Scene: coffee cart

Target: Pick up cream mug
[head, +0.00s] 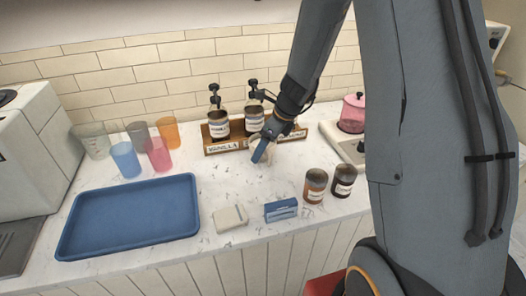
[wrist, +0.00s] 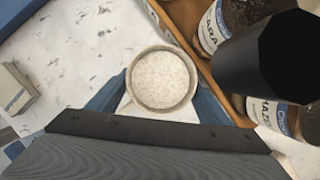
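The cream mug (wrist: 162,80) is upright in the wrist view, seen from above, with a round rim and a pale speckled inside. My gripper (head: 264,151) is low over the counter in front of the syrup rack. In the wrist view its blue fingers lie on the left and right sides of the mug, with no clear gap showing. The mug's rim hides the fingertips, so I cannot tell whether they press on it. In the head view the mug is mostly hidden behind my gripper.
Close behind stands the wooden syrup rack (head: 226,148) with pump bottles. Two brown jars (head: 315,187) (head: 343,182), a blue box (head: 281,210) and a beige block (head: 231,218) stand in front. A blue tray (head: 130,217) and several coloured cups (head: 125,160) are left.

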